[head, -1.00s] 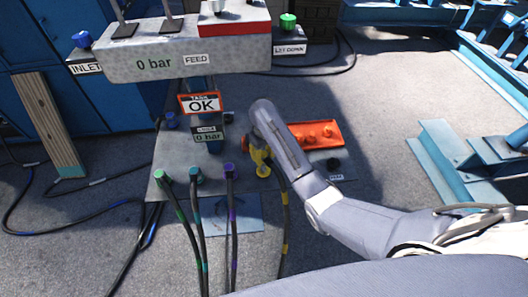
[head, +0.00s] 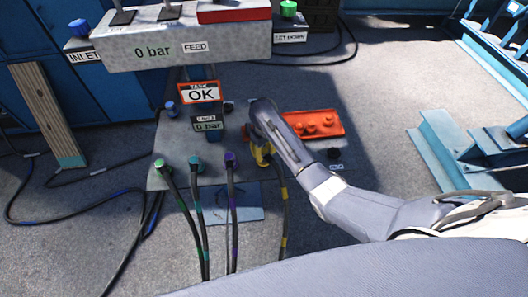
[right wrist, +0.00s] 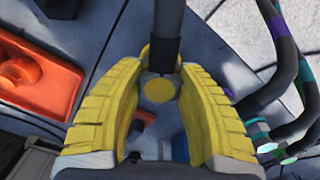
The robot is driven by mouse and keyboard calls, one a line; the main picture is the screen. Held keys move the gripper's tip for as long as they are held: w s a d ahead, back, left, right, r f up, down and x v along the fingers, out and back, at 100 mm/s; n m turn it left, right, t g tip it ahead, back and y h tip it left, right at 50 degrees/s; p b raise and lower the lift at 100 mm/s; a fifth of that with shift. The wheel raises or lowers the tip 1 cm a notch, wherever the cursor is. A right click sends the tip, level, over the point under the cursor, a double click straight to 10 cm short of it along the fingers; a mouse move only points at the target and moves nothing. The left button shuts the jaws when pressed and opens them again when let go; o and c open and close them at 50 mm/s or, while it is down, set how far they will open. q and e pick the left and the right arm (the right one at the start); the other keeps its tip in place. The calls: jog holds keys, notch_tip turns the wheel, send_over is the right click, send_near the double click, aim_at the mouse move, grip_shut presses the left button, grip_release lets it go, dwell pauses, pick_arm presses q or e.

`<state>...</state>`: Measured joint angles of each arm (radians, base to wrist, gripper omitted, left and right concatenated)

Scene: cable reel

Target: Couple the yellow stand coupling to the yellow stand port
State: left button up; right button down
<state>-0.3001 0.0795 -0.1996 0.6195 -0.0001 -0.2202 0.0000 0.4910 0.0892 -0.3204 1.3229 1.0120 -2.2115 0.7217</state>
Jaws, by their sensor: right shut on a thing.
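My right gripper (head: 262,158) is at the right part of the grey stand panel (head: 205,174), beside the purple coupling. In the right wrist view, its yellow ridged fingers (right wrist: 160,88) are closed around the yellow stand coupling (right wrist: 158,90), which shows a round yellow face and a black cable (right wrist: 168,35). The cable with yellow bands (head: 284,215) runs down from the gripper in the head view. I cannot make out the yellow stand port; the gripper and arm cover that part of the panel. I cannot tell whether the coupling touches a port. My left gripper is not in view.
Green (head: 160,165), teal (head: 195,163) and purple (head: 230,158) couplings with cables stand along the panel's front. A red-orange tray (head: 338,131) with orange parts lies behind my right arm.

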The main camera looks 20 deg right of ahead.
jog(key=shift+f, duration=0.45)
dwell(0.6)
jog(key=c, duration=0.8)
grip_release()
jog(key=shift+o, duration=0.2)
notch_tip(320, 180, up, 11)
jog(key=shift+w+a+f, duration=0.1)
jog(key=shift+w+f, duration=0.05)
jog(key=shift+r, duration=0.6)
